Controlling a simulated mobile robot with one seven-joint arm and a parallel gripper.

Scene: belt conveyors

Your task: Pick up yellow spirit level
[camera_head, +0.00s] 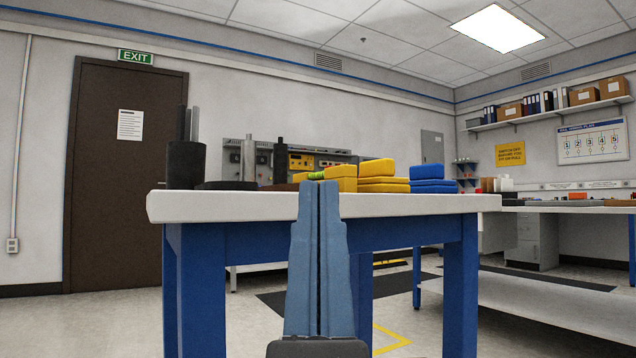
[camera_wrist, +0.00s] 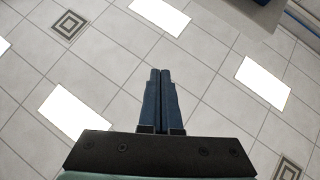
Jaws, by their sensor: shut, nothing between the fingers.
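A small yellow thing with a green patch (camera_head: 316,176) lies on the white-topped table (camera_head: 420,203) in the head view. It looks like the yellow spirit level, seen edge-on, and my fingertips and the yellow blocks beside it make its full shape hard to tell. My gripper (camera_head: 319,186) points up in front of the table's near edge, shut and empty, with its two blue fingers together. The wrist view also shows my gripper (camera_wrist: 160,72) shut, against ceiling tiles; no spirit level shows there.
Yellow blocks (camera_head: 377,168) and blue blocks (camera_head: 432,172) are stacked on the table right of my fingertips. A dark cylinder holder (camera_head: 186,165) stands at its left end. Another bench (camera_head: 575,209) is at the right. Blue table legs (camera_head: 461,285) stand below.

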